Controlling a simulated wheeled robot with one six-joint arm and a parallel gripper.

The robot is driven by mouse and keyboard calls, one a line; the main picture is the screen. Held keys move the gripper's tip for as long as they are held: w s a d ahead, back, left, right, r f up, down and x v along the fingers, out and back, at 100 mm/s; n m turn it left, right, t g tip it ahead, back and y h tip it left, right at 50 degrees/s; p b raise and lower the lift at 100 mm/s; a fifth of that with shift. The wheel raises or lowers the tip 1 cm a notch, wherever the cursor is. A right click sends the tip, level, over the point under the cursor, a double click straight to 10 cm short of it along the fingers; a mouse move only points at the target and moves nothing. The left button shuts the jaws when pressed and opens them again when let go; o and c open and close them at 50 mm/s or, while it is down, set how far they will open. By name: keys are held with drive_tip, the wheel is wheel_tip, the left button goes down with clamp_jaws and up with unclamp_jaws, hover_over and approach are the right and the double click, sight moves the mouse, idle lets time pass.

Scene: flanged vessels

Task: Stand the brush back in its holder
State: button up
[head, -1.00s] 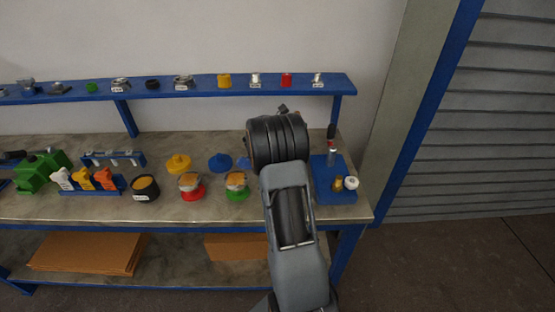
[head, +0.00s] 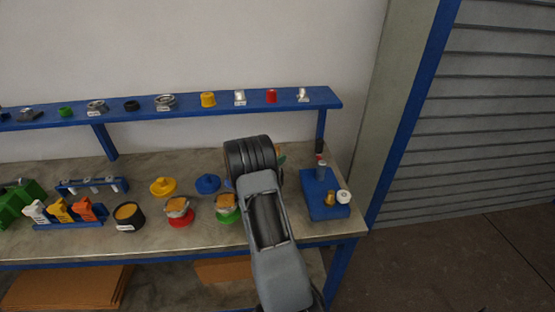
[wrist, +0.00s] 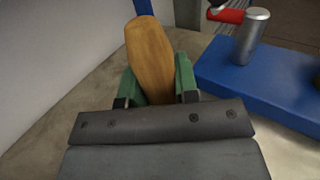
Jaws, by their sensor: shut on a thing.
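My gripper (wrist: 156,82) is shut on a wooden, tan-brown piece, which I take to be the handle of the brush (wrist: 150,48). It stands up between the green fingers in the wrist view, and no bristles show. In the head view my arm hides most of the gripper (head: 281,161). A blue block (head: 320,205) sits on the bench to the right of the gripper, with an upright silver cylinder (head: 321,171) at its back. This cylinder (wrist: 252,32) also shows in the wrist view, apart from the brush. I cannot tell whether it is the brush's holder.
A red and dark tool (head: 319,152) shows at the silver cylinder's top. A brass piece (head: 329,198) and a white round piece (head: 343,197) are on the block's front. Green-based (head: 228,213) and red-based (head: 180,217) vessels stand left of my arm. A blue shelf (head: 225,104) runs behind.

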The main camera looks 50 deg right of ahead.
drive_tip(key=shift+f, duration=0.45)
drive_tip(key=shift+f, duration=0.15)
drive_tip(key=o, duration=0.9)
